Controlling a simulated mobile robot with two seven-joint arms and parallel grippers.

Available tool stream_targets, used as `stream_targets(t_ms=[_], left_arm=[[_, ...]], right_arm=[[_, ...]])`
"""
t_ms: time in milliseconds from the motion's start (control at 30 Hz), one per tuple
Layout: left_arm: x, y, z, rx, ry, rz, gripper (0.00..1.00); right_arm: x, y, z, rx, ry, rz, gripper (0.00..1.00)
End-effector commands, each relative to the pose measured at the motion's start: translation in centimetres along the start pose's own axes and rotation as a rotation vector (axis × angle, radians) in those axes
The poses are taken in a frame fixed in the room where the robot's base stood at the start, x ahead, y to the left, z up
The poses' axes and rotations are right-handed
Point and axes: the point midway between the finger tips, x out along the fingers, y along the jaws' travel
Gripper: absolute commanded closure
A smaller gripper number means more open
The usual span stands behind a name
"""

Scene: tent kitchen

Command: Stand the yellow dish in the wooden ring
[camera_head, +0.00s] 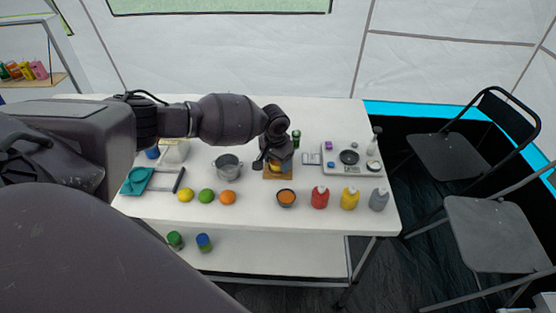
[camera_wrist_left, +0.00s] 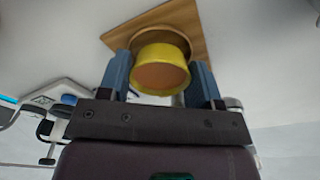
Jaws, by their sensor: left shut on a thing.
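My left gripper (camera_head: 275,163) points down at the table's middle. It is shut on the yellow dish (camera_wrist_left: 161,72), which sits between the two blue-grey fingers (camera_wrist_left: 163,68) in the left wrist view. The dish has a yellow wall and an orange-brown face. A little of it shows in the head view (camera_head: 276,169). The square wooden board with the round wooden ring (camera_wrist_left: 170,22) is just beyond the dish, and the dish covers part of the ring. The board also shows under the gripper in the head view (camera_head: 278,178). I cannot tell whether the dish touches the ring. My right gripper is out of view.
On the white table (camera_head: 330,215), a grey pot (camera_head: 228,167) stands left of the board.

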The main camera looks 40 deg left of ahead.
Motion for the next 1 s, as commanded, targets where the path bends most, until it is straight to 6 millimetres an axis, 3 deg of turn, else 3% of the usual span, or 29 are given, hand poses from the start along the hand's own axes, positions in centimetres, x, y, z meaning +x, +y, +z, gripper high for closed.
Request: stream_targets(t_ms=[400,1000], left_arm=[[-0.1,0.0,0.0,0.0,0.001,0.0,0.55],[0.0,0.1,0.0,0.0,0.0,0.0,0.55]], right_arm=[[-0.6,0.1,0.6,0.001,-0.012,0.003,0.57],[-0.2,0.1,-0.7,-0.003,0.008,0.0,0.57]])
